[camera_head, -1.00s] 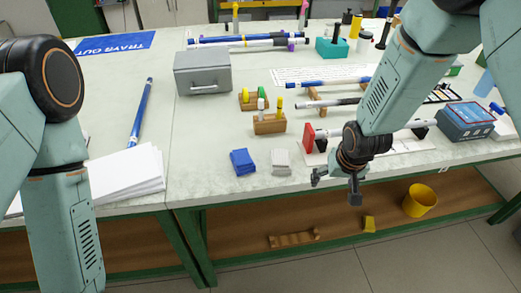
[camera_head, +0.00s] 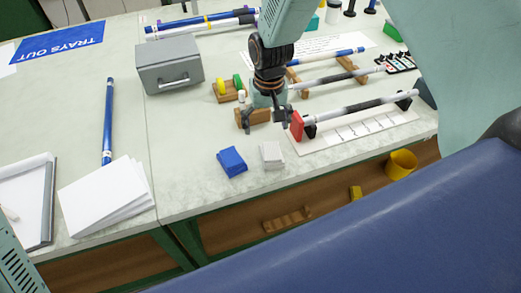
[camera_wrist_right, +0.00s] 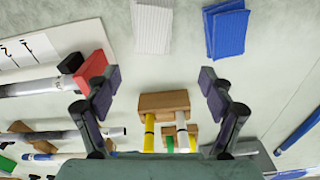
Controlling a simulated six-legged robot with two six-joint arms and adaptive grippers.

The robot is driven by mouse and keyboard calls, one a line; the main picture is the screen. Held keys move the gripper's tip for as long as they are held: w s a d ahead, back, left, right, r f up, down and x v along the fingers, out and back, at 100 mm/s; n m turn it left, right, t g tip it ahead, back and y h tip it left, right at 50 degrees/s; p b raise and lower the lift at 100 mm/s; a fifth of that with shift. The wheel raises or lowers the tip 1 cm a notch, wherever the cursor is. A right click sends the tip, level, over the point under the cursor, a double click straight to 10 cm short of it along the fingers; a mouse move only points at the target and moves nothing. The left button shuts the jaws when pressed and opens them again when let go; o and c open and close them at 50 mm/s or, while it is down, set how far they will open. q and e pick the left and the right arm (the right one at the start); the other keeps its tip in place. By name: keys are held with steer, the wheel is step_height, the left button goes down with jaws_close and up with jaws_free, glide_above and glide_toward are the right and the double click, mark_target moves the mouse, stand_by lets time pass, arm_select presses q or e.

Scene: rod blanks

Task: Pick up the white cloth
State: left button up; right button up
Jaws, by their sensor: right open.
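The white cloth (camera_head: 272,155) is a small folded ribbed pad lying flat near the table's front edge. It shows at the top of the right wrist view (camera_wrist_right: 152,27). A similar blue cloth (camera_head: 232,161) lies just left of it in the head view, with a gap between. My right gripper (camera_head: 264,124) is open and empty, above the table behind the white cloth and in front of a wooden block. In the wrist view its fingers (camera_wrist_right: 158,88) are spread wide, with the wooden block between them below. My left gripper is out of view.
A grey box (camera_head: 168,66) stands back left; white papers (camera_head: 105,195) lie left. Bare tabletop surrounds the cloths.

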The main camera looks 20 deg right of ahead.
mark_target(272, 151)
steer(key=shift+s+a+g, duration=0.3)
steer(key=shift+s+a, duration=0.1)
steer(key=shift+s, duration=0.35)
steer(key=f, duration=0.1)
steer(key=d+f, duration=0.1)
steer(key=f, duration=0.2)
steer(key=shift+s+d, duration=0.25)
steer(key=shift+d, duration=0.05)
steer(key=f, duration=0.2)
steer(key=s+f, duration=0.1)
steer(key=shift+a, duration=0.25)
steer(key=shift+f, duration=0.2)
steer(key=shift+w+d+f, duration=0.25)
steer(key=shift+f, duration=0.05)
steer(key=shift+s+a+r, duration=0.15)
steer(key=shift+a+r, duration=0.05)
steer(key=shift+a, duration=0.05)
steer(key=c, duration=0.6)
steer(key=shift+d+f, duration=0.1)
steer(key=c, duration=0.7)
steer(key=shift+o, duration=0.2)
